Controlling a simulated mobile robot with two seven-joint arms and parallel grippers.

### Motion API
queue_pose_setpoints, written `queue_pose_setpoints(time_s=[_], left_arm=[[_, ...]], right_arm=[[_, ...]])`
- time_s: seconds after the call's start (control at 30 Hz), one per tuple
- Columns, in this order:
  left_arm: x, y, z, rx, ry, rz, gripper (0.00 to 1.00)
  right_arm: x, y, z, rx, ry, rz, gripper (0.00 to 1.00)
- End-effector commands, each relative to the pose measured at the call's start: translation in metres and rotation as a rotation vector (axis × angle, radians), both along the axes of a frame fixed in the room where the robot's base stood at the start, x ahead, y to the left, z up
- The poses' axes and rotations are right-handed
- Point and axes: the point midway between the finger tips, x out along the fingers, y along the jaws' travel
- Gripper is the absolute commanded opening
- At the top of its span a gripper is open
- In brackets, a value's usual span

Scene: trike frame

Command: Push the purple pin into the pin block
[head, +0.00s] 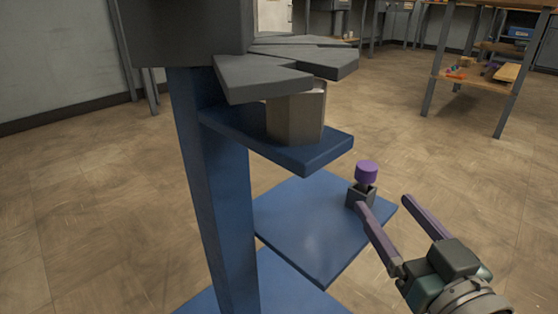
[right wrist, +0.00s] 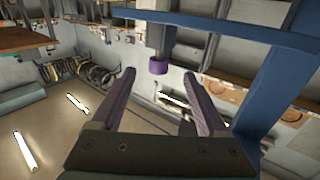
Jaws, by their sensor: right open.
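The purple pin (head: 367,173) stands upright in the small dark grey pin block (head: 359,194), with its wide purple head above the block. The block sits near the right corner of the lower blue plate (head: 300,225). My right gripper (head: 385,203) is open and empty, just right of and in front of the block. One fingertip overlaps the block in the head view; contact cannot be told. In the right wrist view, the pin (right wrist: 158,67) shows inverted, beyond and between the open fingertips (right wrist: 160,76). My left gripper is not in view.
A blue upright post (head: 215,190) carries a smaller blue shelf (head: 310,155) with a grey-brown faceted block (head: 295,118) under dark grey plates (head: 285,70). These overhang left of the pin. A shelf table (head: 480,85) stands far back right. The floor right of the plate is clear.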

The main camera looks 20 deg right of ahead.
Motion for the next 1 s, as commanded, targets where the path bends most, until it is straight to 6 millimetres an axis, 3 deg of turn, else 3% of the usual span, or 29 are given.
queue_pose_setpoints(time_s=[0.1, 0.33, 0.6, 0.87, 1.0], left_arm=[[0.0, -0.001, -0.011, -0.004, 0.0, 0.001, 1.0], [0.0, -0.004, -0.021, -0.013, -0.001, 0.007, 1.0], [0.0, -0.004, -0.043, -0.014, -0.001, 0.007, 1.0], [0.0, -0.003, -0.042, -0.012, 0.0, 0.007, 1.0], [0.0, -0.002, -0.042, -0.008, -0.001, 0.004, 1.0]], right_arm=[[0.02, -0.004, -0.001, 0.0, -0.005, -0.001, 0.77], [0.042, -0.008, 0.001, 0.001, -0.004, 0.0, 0.77], [0.08, -0.015, 0.004, 0.001, -0.003, 0.001, 0.77], [0.084, -0.016, 0.006, 0.001, 0.0, 0.002, 0.77], [0.084, -0.016, 0.006, 0.001, 0.0, 0.002, 0.64]])
